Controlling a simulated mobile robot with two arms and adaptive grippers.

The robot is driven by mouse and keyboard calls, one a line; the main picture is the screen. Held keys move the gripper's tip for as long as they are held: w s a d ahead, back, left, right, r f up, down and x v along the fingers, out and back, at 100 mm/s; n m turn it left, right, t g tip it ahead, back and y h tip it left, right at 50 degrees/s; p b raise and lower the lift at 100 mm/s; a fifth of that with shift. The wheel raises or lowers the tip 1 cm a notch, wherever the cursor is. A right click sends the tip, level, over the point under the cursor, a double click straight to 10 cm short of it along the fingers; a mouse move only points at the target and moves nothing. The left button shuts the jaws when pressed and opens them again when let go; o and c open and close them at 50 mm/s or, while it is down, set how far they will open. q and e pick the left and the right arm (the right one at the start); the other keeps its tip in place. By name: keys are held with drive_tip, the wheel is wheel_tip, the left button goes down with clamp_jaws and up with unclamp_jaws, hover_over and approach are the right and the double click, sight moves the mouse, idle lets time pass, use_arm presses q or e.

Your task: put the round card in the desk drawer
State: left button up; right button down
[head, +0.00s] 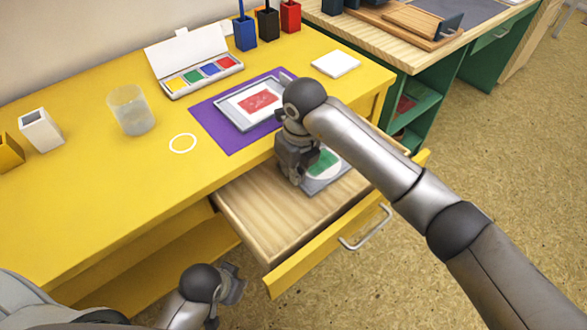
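The desk drawer (265,215) is pulled open at the front of the yellow desk. The round card (334,163) is white with a green print. It lies on a grey square tray (326,183) at the drawer's right part; whether the tray rests on the drawer floor I cannot tell. My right gripper (296,180) points down over the drawer at the tray's left edge and hides part of the tray and card. Its fingertips are too unclear to show a grip. My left gripper (236,286) is low in front of the desk, away from the drawer and apparently empty.
A purple mat (212,127) on the desk holds a grey tray (229,112) with a red-printed card (260,101). A white ring outline (183,143), cup (131,111), inkpad box (201,77) and white square (336,64) are nearby. The drawer handle (366,229) sticks out in front.

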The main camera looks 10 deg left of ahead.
drive_tip(key=shift+r, duration=0.1)
drive_tip(key=c, duration=1.6)
unclamp_jaws()
drive_tip(key=shift+c, duration=0.2)
use_arm(q)
drive_tip(key=shift+s+r, duration=0.2)
drive_tip(key=shift+r, duration=0.15)
drive_tip(key=shift+a, duration=0.1)
